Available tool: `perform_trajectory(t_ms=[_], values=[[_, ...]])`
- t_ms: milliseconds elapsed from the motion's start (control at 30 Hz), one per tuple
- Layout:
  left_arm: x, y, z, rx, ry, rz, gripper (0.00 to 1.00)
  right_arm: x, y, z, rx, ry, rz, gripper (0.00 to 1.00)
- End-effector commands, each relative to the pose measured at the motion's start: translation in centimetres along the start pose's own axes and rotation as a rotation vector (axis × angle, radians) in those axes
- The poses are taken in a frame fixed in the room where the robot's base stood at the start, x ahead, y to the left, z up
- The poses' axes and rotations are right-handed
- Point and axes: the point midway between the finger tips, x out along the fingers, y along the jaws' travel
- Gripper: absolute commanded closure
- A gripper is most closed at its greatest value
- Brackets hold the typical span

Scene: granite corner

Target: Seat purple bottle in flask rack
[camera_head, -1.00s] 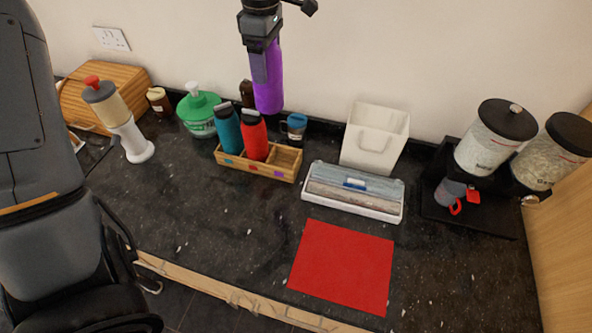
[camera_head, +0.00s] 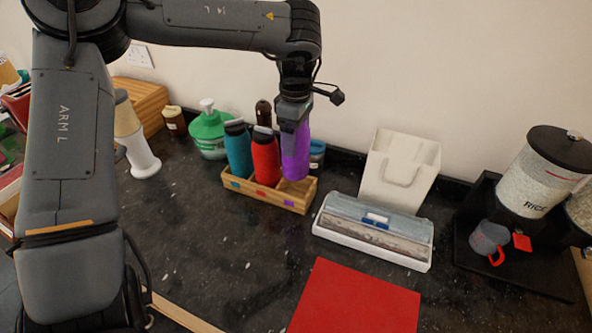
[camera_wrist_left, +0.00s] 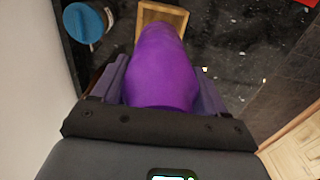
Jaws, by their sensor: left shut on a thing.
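The purple bottle (camera_head: 296,158) hangs upright from my left gripper (camera_head: 293,122), which is shut on its upper part. The wooden flask rack (camera_head: 266,196) stands on the counter with a teal bottle (camera_head: 238,150) and a red bottle (camera_head: 265,157) in its left and middle places. The purple bottle's lower end is over or just at the right compartment, which has a purple tag in front. In the left wrist view the bottle (camera_wrist_left: 163,65) covers part of the rack (camera_wrist_left: 163,12). Its exact height above the rack is hard to tell. My right gripper is out of view.
A white-framed box (camera_head: 372,232) and white bin (camera_head: 400,168) are to the right. A red mat (camera_head: 355,300) lies in front.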

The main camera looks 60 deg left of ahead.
Motion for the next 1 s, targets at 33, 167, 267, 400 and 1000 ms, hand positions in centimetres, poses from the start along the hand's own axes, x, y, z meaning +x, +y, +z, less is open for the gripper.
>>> perform_trajectory(t_ms=[33,167,267,400,1000], values=[[1.3,-0.1,0.0,0.001,-0.002,-0.004,0.63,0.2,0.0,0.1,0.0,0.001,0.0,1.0],[3.5,-0.1,0.0,0.0,-0.001,-0.003,0.63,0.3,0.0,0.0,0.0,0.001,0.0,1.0],[4.5,0.0,0.0,0.0,-0.001,-0.001,0.63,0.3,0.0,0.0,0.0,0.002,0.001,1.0],[5.1,0.0,0.0,0.0,0.0,0.001,0.63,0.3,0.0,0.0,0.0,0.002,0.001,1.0],[9.6,0.0,0.0,-0.001,0.0,0.001,0.63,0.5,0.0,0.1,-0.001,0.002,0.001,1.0]])
